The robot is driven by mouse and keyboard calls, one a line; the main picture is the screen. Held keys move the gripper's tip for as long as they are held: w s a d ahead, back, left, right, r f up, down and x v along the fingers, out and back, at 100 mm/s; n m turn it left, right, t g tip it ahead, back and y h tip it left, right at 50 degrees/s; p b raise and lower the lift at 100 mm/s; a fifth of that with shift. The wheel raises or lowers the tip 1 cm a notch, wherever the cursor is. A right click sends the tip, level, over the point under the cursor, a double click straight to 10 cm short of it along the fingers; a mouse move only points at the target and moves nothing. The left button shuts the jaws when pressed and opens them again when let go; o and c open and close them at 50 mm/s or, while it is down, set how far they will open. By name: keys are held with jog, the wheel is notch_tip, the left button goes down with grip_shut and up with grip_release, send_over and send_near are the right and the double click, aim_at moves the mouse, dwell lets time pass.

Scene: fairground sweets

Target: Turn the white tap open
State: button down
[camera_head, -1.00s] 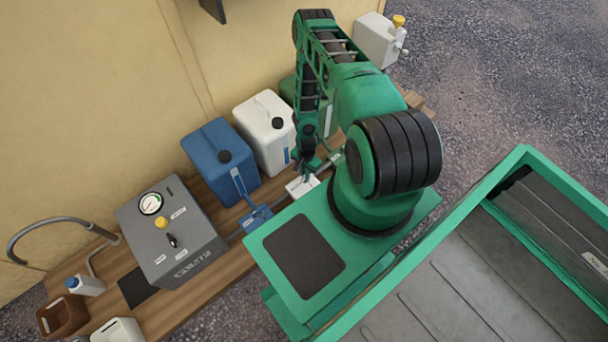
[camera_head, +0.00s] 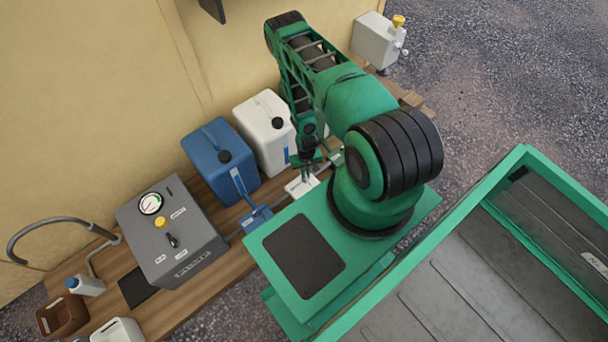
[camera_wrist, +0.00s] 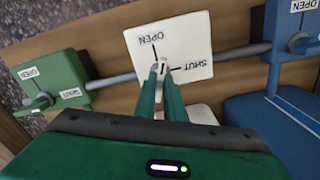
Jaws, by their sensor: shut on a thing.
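The white tap is a square white plate (camera_wrist: 192,38) marked OPEN and SHUT in the wrist view, with a pipe running to both sides. In the head view the white tap (camera_head: 297,188) sits low on the bench, partly hidden by my arm. My gripper (camera_wrist: 161,72) is shut on the small tap handle at the middle of the plate, between the two marks. The fingers cover most of the handle, so its exact angle is hard to tell. My gripper also shows from above in the head view (camera_head: 307,173).
A blue tap (camera_wrist: 296,42) is on the right and a green tap (camera_wrist: 52,82) on the left in the wrist view. Behind the pipe stand a blue canister (camera_head: 218,150) and a white canister (camera_head: 262,125). A grey gauge box (camera_head: 165,240) stands further left.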

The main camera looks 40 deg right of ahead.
jog(key=shift+w+n, duration=0.2)
jog(key=shift+n, duration=2)
jog(key=c, duration=1.9)
grip_release()
jog(key=shift+c, duration=0.2)
jog(key=shift+o, duration=0.5)
jog(key=shift+s, duration=0.1)
notch_tip(320, 180, up, 11)
